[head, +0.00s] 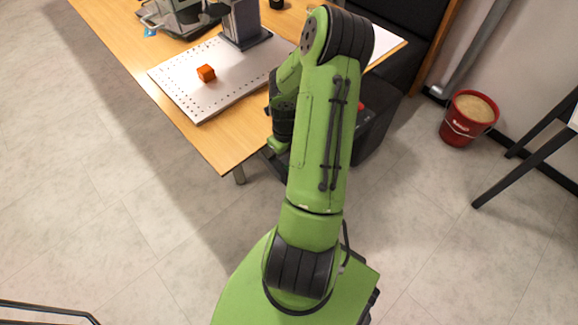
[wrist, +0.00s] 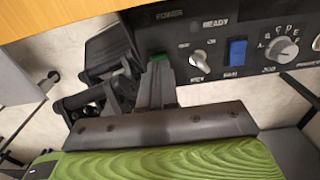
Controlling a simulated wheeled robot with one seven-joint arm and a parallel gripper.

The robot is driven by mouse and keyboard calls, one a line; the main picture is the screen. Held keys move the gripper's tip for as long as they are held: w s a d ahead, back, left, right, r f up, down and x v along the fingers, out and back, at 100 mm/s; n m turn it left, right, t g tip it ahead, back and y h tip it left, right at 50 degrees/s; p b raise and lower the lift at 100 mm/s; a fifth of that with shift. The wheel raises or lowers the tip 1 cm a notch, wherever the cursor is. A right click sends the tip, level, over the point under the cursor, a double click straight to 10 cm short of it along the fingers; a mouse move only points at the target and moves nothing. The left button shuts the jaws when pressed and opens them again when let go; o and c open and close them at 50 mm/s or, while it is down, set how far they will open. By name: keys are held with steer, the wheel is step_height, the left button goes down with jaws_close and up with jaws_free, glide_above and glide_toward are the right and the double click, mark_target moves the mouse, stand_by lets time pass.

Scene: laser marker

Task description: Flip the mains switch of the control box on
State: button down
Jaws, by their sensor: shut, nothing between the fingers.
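The control box (wrist: 205,60) shows in the wrist view as a black panel with white lettering, including POWER and READY. A blue rocker switch (wrist: 237,52) is further right, with a small label too blurred to read surely. My gripper (wrist: 156,68) is shut and empty.
A key-type switch (wrist: 199,57) and a rotary knob (wrist: 283,48) are on the same panel. The wooden table (head: 212,148) holds a perforated plate (head: 180,85) with an orange cube (head: 206,73). A red bucket (head: 467,119) stands on the floor at right.

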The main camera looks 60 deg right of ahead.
steer(key=shift+f+b, duration=0.7)
steer(key=shift+f, duration=0.25)
stand_by(0.4)
steer(key=shift+r, duration=0.1)
step_height(320, 180, up, 7)
steer(key=p, duration=0.5)
steer(key=shift+p, duration=0.4)
